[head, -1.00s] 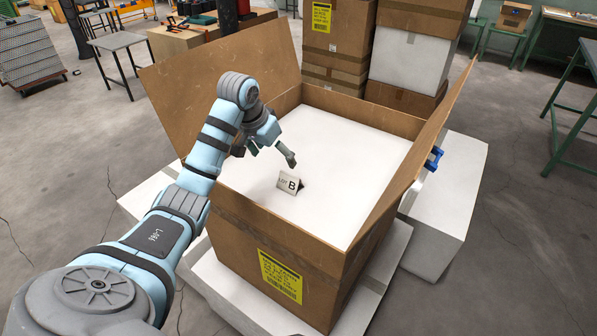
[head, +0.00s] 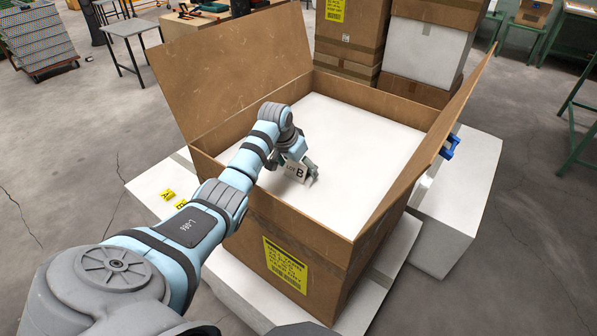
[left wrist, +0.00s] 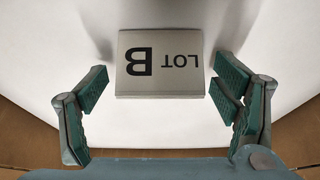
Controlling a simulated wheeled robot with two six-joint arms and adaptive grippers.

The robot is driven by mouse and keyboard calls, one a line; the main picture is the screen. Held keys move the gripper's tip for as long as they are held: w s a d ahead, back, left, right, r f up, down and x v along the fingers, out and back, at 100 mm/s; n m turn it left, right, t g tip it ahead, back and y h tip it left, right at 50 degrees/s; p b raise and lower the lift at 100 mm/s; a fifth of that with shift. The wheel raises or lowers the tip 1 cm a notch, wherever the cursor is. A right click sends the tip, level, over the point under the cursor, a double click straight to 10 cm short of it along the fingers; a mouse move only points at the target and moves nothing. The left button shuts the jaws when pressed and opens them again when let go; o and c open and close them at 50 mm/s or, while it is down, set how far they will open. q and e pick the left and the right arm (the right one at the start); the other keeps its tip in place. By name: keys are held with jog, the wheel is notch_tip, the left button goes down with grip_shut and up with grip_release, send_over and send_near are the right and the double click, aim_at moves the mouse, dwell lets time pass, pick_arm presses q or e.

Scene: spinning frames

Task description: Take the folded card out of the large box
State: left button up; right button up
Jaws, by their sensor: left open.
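The folded card (head: 298,171), white with "LOT B" in black, stands on the white surface inside the large open cardboard box (head: 240,225). My left gripper (head: 301,166) is low in the box at the card, partly hiding it. In the left wrist view the card (left wrist: 160,62) appears upside down between the two green-padded fingers. The fingers of the left gripper (left wrist: 158,90) are spread wide, one on each side of the card, with a visible gap on each side. My right gripper is not in view.
The box's flaps stand up at the left (head: 235,75) and right (head: 425,150). A blue clamp (head: 450,147) is at the right flap. White blocks (head: 455,205) lie around the box. Stacked cartons (head: 350,40) stand behind. The white surface around the card is clear.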

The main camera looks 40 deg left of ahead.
pick_arm(q)
jog(key=c, duration=0.8)
jog(key=shift+s+r, duration=0.1)
jog(key=shift+c, duration=0.2)
